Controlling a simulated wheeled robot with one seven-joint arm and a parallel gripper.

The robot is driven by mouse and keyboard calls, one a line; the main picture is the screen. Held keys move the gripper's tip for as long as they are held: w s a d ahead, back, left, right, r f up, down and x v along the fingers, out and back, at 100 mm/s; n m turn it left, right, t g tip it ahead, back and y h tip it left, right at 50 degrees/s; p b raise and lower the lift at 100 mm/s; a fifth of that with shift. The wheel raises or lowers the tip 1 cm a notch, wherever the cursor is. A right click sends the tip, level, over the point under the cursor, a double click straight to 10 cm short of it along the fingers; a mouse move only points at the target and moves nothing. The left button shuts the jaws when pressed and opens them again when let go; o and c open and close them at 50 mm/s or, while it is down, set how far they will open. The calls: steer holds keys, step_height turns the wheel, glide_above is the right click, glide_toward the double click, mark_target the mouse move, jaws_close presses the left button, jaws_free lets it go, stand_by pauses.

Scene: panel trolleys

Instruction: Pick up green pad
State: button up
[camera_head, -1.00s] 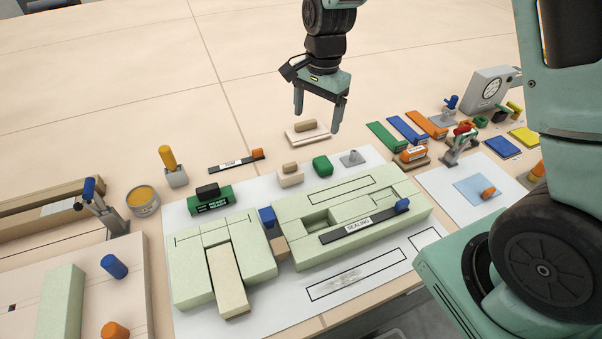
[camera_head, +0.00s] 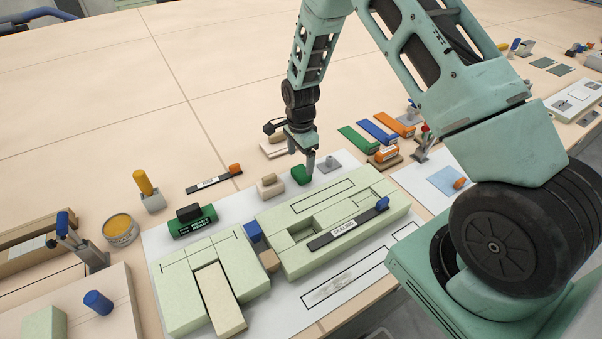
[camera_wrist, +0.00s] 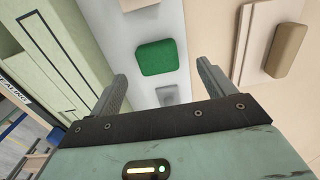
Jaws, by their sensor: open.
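The green pad (camera_head: 300,175) is a small rounded block on the white sheet, behind the pale green panel block. In the wrist view the green pad (camera_wrist: 157,57) lies ahead of the fingertips, roughly centred between them. My gripper (camera_head: 303,168) points down right at the pad in the head view, partly in front of it. In the wrist view my gripper (camera_wrist: 162,80) has its two fingers spread wide with nothing between them. I cannot tell the exact height of the fingertips above the pad.
A grey stamp-like piece (camera_head: 329,164) stands just right of the pad, and a beige handled block (camera_head: 269,187) just left. Another beige handled block (camera_head: 274,146) is behind. The pale green panel (camera_head: 370,214) with a black SEALING strip (camera_head: 335,233) lies in front.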

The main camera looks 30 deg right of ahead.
mark_target(301, 170)
steer(key=shift+s+f+p, duration=0.15)
steer(key=shift+f+p, duration=0.6)
steer(key=shift+f, duration=2.15)
steer(key=c, duration=1.1)
steer(key=shift+c, duration=0.2)
steer(key=shift+r, duration=0.15)
step_height(301, 170, up, 10)
steer(key=shift+f+b, duration=0.1)
steer(key=shift+b, duration=0.75)
steer(key=shift+o, duration=1)
